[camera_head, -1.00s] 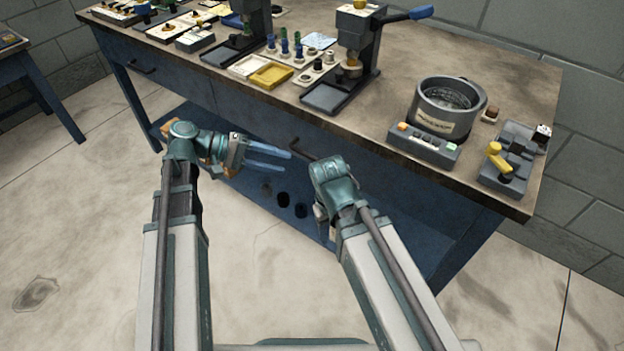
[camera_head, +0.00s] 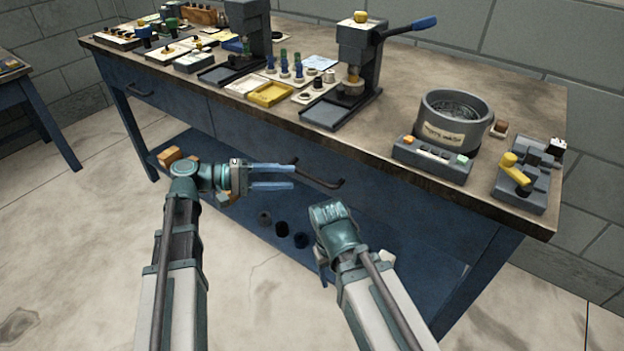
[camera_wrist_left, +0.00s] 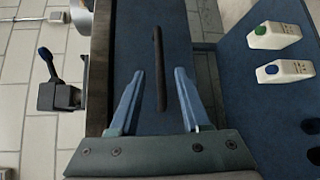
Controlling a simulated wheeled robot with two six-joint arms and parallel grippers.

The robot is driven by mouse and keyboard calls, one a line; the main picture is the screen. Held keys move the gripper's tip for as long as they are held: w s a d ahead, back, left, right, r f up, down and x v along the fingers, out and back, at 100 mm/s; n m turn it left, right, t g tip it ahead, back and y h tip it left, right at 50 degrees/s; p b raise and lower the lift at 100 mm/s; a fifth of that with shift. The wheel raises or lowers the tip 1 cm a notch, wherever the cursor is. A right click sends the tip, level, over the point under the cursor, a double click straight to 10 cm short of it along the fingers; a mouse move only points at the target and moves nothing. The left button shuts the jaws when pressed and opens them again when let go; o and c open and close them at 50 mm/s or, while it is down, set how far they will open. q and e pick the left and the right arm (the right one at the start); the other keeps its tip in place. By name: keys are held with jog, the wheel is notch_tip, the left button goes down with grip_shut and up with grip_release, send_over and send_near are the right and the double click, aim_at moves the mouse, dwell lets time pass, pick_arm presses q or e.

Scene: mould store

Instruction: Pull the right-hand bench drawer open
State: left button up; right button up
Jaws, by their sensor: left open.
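The right-hand bench drawer (camera_head: 385,182) is a blue front under the worktop and looks flush with the bench. Its dark bar handle (camera_head: 325,180) sticks out from the front. My left gripper (camera_head: 292,177) is open, its blue fingers pointing right at the handle's left end. In the left wrist view the handle (camera_wrist_left: 160,70) runs lengthwise between the two spread fingers (camera_wrist_left: 158,75), with a gap on each side. I cannot tell how deep it sits between them. My right gripper (camera_head: 322,268) hangs low in front of the bench, its fingers mostly hidden by its wrist.
The worktop (camera_head: 420,85) carries a lever press (camera_head: 358,50), a round grey pot (camera_head: 453,120) and a yellow-handled clamp (camera_head: 525,180) near its front edge. A left-hand drawer handle (camera_head: 140,92) shows further left. Dark round pieces (camera_head: 282,229) sit on the lower shelf. The floor in front is clear.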

aim_at(312, 178)
pick_arm(q)
jog(key=d, duration=0.5)
jog(key=w+d+f+b, duration=0.1)
jog(key=d, duration=0.1)
jog(key=shift+d, duration=0.15)
grip_shut()
dwell(1.2)
